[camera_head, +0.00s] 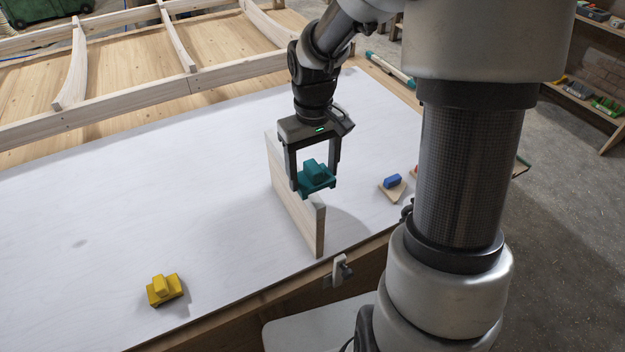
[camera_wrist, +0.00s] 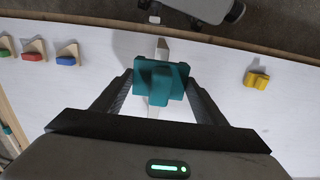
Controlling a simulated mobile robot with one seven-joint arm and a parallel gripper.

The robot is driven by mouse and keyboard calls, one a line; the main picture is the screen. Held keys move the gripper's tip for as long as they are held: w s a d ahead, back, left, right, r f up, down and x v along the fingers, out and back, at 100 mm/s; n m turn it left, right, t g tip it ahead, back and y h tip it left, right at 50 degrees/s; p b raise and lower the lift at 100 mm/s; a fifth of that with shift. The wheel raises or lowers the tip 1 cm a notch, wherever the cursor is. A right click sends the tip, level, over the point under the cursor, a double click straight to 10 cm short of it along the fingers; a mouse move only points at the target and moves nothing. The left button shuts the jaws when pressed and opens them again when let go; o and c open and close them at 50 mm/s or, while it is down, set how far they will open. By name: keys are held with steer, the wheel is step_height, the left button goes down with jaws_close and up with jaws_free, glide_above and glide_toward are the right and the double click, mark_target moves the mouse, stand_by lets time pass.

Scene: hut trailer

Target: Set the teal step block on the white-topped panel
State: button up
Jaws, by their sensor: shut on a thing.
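The teal step block (camera_head: 315,177) is held between the two fingers of my gripper (camera_head: 312,180), above the white-topped panel (camera_head: 110,220). In the wrist view the teal step block (camera_wrist: 161,78) sits between the fingertips of my gripper (camera_wrist: 160,88), which touch its two sides. In the head view it appears beside the top of an upright wooden board (camera_head: 295,200) standing on the panel; the exact gap between block and board cannot be told. The panel (camera_wrist: 225,100) also shows below the block in the wrist view.
A yellow step block (camera_head: 164,290) rests on the panel at the front left. A blue block (camera_head: 392,181) on a wooden wedge lies to the right of the board, with red and green ones (camera_wrist: 32,52) beside it. A clamp (camera_head: 340,270) grips the front edge. The panel's left side is clear.

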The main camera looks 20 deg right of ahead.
mark_target(314, 184)
step_height(314, 184, down, 3)
steer(key=shift+f, duration=0.2)
steer(key=shift+f+b, duration=0.6)
steer(key=o, duration=1.1)
steer(key=shift+c, duration=0.2)
steer(key=shift+r, duration=0.15)
step_height(314, 184, up, 12)
steer(key=shift+r+p, duration=0.2)
steer(key=shift+p, duration=0.8)
steer(key=shift+r, duration=0.3)
